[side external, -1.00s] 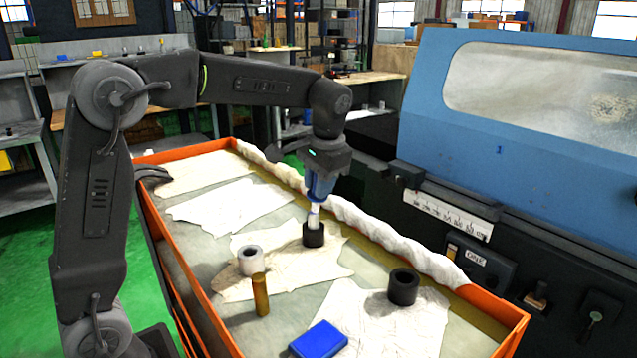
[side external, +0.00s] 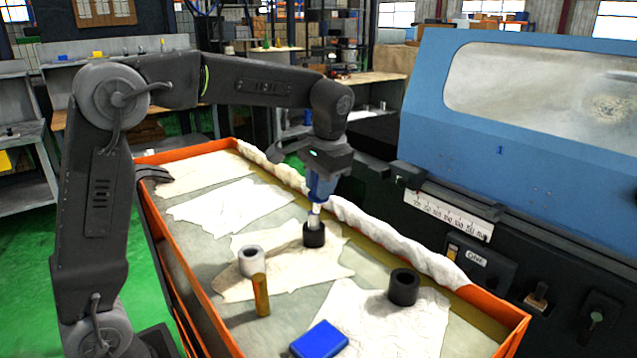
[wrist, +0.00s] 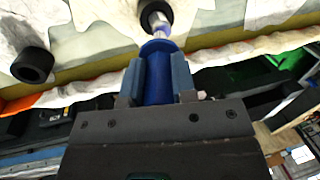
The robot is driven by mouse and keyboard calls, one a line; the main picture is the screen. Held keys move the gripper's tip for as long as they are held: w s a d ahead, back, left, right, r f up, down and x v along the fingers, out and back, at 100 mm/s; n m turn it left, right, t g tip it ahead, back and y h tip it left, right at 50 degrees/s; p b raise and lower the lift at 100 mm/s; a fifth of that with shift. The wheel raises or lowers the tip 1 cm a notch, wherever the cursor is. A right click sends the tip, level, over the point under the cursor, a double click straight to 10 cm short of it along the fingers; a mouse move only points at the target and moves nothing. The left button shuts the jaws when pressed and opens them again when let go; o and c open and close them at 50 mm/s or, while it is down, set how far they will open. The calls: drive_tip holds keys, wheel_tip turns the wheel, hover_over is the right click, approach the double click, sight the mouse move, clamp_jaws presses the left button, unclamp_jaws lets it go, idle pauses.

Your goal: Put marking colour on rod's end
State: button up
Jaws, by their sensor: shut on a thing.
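My gripper (side external: 321,186) is shut on a blue handle-like piece, which also shows between the fingers in the wrist view (wrist: 158,78). A pale metallic rod (side external: 314,215) runs down from the blue piece's flanged lower end. Its lower end is at the mouth of a black ring (side external: 314,237) on a pale cloth. The rod and ring also show beyond the flange in the wrist view, the rod (wrist: 158,22) with a bluish tint near the flange. How deep the rod's end sits in the ring is hidden. A flat blue block (side external: 320,339) lies at the tray's front.
A light grey ring (side external: 251,262) and an upright brass-coloured cylinder (side external: 261,295) stand left of the black ring. Another black ring (side external: 403,287) stands to the right. The tray has an orange rim (side external: 190,318); the blue-hooded grinder (side external: 520,130) borders it on the right.

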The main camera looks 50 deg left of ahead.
drive_tip(key=shift+a, duration=0.15)
drive_tip(key=shift+s+a+f, duration=0.15)
drive_tip(key=shift+s+a, duration=0.1)
drive_tip(key=shift+a, duration=0.2)
drive_tip(key=shift+d, duration=0.2)
drive_tip(key=shift+w+d, duration=0.2)
drive_tip(key=shift+d, duration=0.15)
drive_tip(key=shift+a, duration=0.1)
drive_tip(key=shift+s+a, duration=0.1)
drive_tip(key=shift+a, duration=0.1)
